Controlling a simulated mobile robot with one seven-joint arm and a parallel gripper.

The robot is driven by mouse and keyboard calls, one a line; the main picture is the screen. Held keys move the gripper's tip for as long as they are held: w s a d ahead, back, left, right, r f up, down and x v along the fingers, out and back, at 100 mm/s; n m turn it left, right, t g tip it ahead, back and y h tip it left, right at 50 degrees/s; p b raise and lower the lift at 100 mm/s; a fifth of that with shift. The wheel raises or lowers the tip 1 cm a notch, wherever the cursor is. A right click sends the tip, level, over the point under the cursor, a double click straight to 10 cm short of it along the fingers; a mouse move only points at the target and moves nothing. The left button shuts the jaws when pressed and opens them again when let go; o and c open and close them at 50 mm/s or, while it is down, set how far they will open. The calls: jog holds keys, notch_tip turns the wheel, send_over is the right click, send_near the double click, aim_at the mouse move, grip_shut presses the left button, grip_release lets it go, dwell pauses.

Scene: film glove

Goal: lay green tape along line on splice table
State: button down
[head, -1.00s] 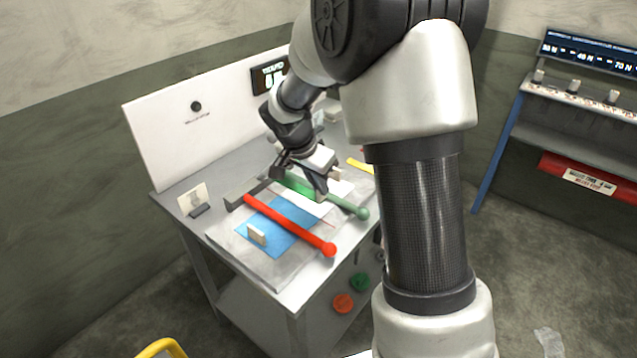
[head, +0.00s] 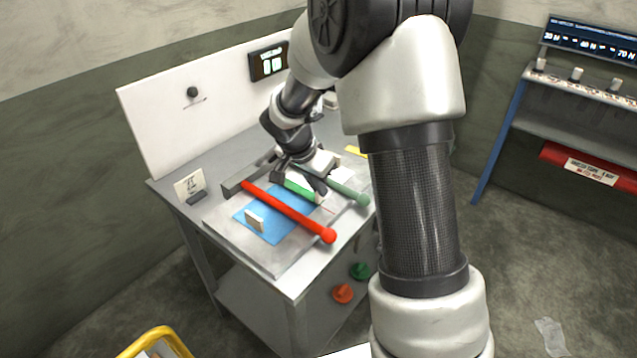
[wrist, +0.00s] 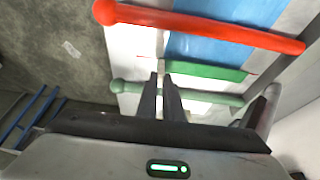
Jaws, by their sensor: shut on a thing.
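My gripper (head: 304,186) is shut on the green tape (head: 301,190), a short bright green strip held low over the splice table (head: 224,258). In the wrist view, the tape (wrist: 205,70) reaches right from near my fingertips (wrist: 160,78), along the edge of a blue sheet (wrist: 210,50). A thin red line (head: 328,209) shows on the white surface beside the tape; most of it is hidden. I cannot tell whether the tape touches the surface.
A red rod with a ball end (head: 290,212) crosses the blue sheet in front of my gripper. A pale green rod (head: 347,190) lies behind it. A small white block (head: 254,219) stands on the blue sheet. A white backboard (head: 180,110) closes the rear.

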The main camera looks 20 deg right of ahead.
jog(key=shift+f+b, duration=0.7)
jog(key=shift+b, duration=0.1)
dwell(0.4)
jog(key=c, duration=1.8)
grip_release()
jog(key=shift+r, duration=0.1)
jog(key=p+v, duration=0.1)
jog(key=v, duration=1.6)
jog(key=shift+s+a+r, duration=0.1)
jog(key=shift+r, duration=0.1)
jog(key=s+r+n+t+y+p, duration=0.1)
jog(key=s+r+n+p, duration=0.1)
jog(key=s, duration=0.5)
jog(key=s+d+r+n+t+y+p, duration=0.1)
jog(key=s+r+n+p, duration=0.2)
jog(key=s+r+n, duration=0.2)
jog(key=s+r+n+t+y+p, duration=0.1)
jog(key=s+r+n+p, duration=0.2)
jog(key=s, duration=0.8)
jog(key=shift+s+d+r+n+y, duration=0.1)
jog(key=shift+d+r+n+y, duration=0.1)
jog(key=shift+r, duration=0.4)
jog(key=shift+d+r+n+y, duration=0.1)
jog(key=shift+r+n, duration=0.1)
jog(key=shift+r, duration=0.45)
